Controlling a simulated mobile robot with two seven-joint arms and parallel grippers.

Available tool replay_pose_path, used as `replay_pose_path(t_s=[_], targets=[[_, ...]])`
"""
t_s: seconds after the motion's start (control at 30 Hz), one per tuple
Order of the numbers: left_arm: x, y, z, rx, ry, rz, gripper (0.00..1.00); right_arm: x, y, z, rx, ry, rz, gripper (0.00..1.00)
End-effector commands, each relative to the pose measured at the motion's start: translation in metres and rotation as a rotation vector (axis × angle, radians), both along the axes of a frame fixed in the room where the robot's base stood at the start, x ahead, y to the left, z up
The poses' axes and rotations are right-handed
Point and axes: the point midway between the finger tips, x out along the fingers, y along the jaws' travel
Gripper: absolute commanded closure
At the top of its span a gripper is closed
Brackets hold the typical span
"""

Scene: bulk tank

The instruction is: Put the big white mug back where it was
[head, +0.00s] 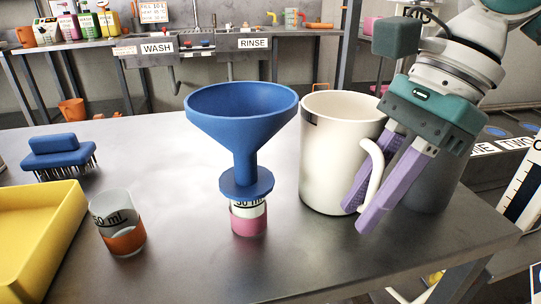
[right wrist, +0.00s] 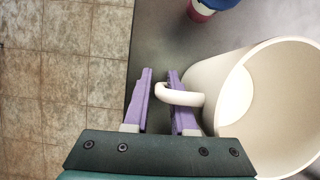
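The big white mug (head: 335,165) stands upright on the grey metal table (head: 175,175), right of the blue funnel. Its handle points toward my right gripper; the mug's open top also shows in the right wrist view (right wrist: 265,100). My right gripper (head: 362,220) has its purple fingers apart on either side of the handle. In the right wrist view the fingers (right wrist: 160,75) straddle the outer part of the handle (right wrist: 180,95), one reaching inside the loop, with a small gap visible on the other side. My left gripper is out of view.
The blue funnel (head: 240,115) stands in a pink-filled glass (head: 249,218) close left of the mug. A glass with orange content (head: 120,235), a yellow tray (head: 30,245) and a blue brush (head: 55,155) are further left. A dark grey cylinder (head: 430,190) is behind my right gripper.

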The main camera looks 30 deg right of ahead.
Motion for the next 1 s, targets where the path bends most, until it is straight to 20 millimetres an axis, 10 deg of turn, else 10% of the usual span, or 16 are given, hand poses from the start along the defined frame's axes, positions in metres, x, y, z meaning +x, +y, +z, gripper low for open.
replay_pose_path(t_s=[0.53,1.0], targets=[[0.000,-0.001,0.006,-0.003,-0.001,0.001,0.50,0.000,-0.004,0.010,-0.002,-0.002,-0.002,0.57],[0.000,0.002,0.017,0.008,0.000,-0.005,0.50,-0.008,-0.043,0.098,-0.001,-0.002,-0.002,0.57]])
